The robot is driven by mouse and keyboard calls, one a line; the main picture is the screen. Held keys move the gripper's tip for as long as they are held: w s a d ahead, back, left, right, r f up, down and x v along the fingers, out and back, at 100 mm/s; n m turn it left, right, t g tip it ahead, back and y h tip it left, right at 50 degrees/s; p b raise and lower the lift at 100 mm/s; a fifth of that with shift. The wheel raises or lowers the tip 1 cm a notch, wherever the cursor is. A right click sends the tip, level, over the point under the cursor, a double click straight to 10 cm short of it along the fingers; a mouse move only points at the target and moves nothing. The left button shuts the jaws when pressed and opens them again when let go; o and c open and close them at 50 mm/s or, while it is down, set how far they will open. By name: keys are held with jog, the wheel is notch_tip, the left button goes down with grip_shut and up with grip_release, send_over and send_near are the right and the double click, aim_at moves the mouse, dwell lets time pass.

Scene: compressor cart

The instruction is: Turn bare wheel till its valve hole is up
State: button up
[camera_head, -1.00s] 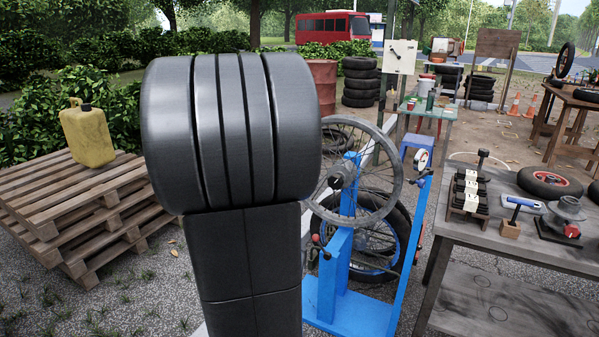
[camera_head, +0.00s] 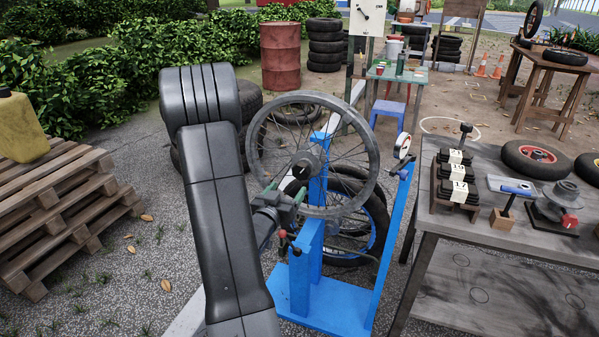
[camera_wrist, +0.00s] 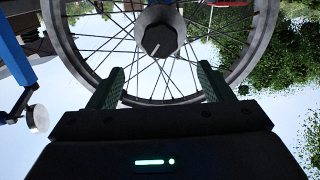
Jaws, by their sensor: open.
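The bare wheel (camera_head: 359,190) is a grey spoked rim without a tyre, upright on a blue stand (camera_head: 330,312). In the wrist view the wheel (camera_wrist: 262,45) fills the upper middle, with its dark hub knob (camera_wrist: 160,38) facing me. My gripper (camera_head: 287,192) is at the lower left part of the wheel in the head view. In the wrist view my gripper (camera_wrist: 160,85) is open, its green fingers spread on either side of the lower rim. I cannot tell whether they touch the rim. I cannot make out the valve hole.
A workbench (camera_head: 440,225) with tools and small parts stands to the right. A tyred wheel (camera_head: 375,225) leans behind the stand. Wooden pallets (camera_head: 70,200) with a yellow can (camera_head: 20,128) are at left. A round dial (camera_head: 402,145) tops the stand's right post.

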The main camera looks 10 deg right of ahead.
aim_at(300, 172)
jog(key=x, duration=1)
jog(key=shift+w+d, duration=0.1)
jog(key=shift+w, duration=0.05)
jog(key=c, duration=1.4)
